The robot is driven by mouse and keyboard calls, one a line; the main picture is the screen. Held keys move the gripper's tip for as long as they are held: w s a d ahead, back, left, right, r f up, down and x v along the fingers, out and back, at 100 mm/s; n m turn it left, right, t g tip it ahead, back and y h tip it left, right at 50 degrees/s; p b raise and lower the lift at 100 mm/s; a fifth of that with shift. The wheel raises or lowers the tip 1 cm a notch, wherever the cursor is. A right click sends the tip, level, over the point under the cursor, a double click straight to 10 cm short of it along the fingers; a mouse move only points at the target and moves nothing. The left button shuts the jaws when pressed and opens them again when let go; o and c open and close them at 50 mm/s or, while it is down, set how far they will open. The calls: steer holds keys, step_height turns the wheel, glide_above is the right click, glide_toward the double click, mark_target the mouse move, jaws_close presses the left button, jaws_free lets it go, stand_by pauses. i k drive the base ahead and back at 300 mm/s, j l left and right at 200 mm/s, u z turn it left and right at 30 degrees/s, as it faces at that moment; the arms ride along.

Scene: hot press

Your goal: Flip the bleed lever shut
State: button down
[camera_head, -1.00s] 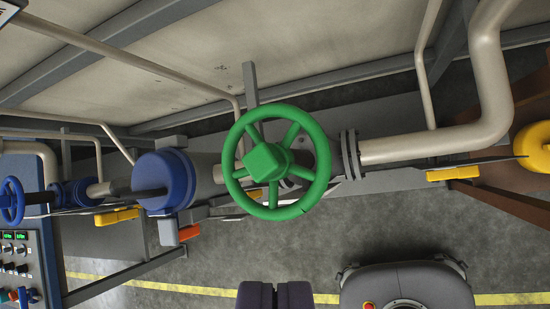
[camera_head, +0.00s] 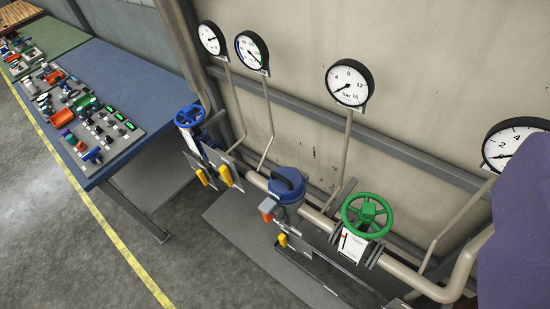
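No lever in the camera view is clearly marked as the bleed lever. A small orange-red part (camera_head: 267,207) sits on the left side of the blue domed pipe fitting (camera_head: 287,183), and a small yellow piece (camera_head: 283,240) sits below it. More yellow pieces (camera_head: 226,176) hang by the pipe farther left. Their exact shapes and positions are too small to tell. A smooth purple shape fills part of the right edge, very close to the camera; I cannot tell what it is. My gripper's fingertips do not show.
A green handwheel (camera_head: 368,215) and a blue handwheel (camera_head: 189,116) stand on the pipe run. Several round gauges (camera_head: 349,82) rise on thin stems along the wall. A blue bench (camera_head: 135,75) with control panels stands at the left. The floor beside its yellow line is clear.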

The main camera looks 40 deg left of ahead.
mark_target(283, 239)
steer(key=k+l+u, duration=0.1)
steer(key=k+u, duration=0.25)
steer(key=k, duration=0.3)
steer(key=k+u, duration=0.35)
steer(key=k, duration=0.3)
steer(key=i+j+z, duration=0.1)
steer(key=i+j, duration=0.5)
steer(key=i+j+z, duration=0.15)
steer(key=j, duration=0.3)
steer(key=i+j, duration=0.35)
steer(key=i+j+z, duration=0.15)
steer(key=i+j, duration=0.35)
steer(key=j, duration=0.3)
steer(key=i+j+z, duration=0.15)
steer(key=j, duration=0.3)
steer(key=i, duration=0.1)
